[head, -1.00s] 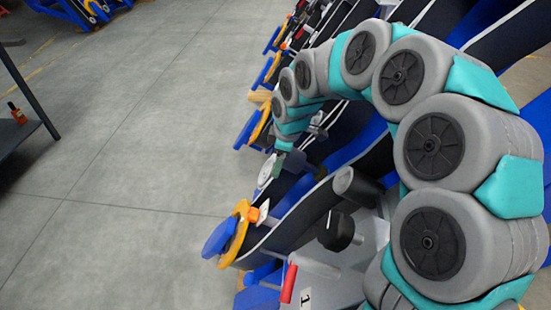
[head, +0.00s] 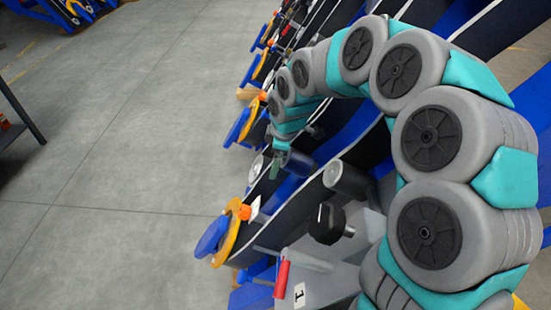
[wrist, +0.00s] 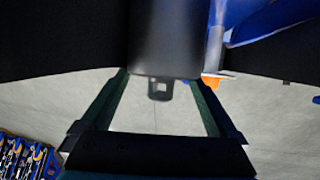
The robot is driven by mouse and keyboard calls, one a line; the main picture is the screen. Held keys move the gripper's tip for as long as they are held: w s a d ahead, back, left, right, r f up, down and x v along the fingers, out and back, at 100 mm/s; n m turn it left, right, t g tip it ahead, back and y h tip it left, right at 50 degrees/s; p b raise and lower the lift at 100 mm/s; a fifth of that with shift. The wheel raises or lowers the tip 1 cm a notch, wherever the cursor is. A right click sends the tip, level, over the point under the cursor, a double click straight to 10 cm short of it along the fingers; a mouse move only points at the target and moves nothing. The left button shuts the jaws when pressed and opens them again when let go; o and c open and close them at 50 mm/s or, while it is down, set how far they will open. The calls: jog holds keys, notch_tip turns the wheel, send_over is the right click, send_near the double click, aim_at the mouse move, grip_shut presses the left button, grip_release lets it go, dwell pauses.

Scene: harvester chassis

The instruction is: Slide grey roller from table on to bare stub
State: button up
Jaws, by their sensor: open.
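My gripper (head: 278,165) is small in the head view, at the far end of my curved arm. Its open fingers fill the lower part of the wrist view (wrist: 158,108), one on each side. A grey cylinder, which looks like the grey roller (wrist: 165,45), hangs from the top of that view. Its lower end is between the fingertips and seems clear of both. A small grey squared end piece (wrist: 159,90) shows below it, perhaps the stub's end. In the head view a dark grey cylinder (head: 301,163) is just right of my gripper. Whether the fingers touch it is unclear.
Black and blue chassis bars run diagonally beside my arm. Yellow rings with blue discs (head: 212,236) project left. A dark table (head: 22,110) stands at far left; open floor lies between.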

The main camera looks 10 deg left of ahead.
jog(key=shift+r, duration=0.1)
jog(key=v, duration=0.7)
jog(key=shift+r+b, duration=0.25)
jog(key=shift+b, duration=0.05)
jog(key=shift+s, duration=0.1)
dwell(0.3)
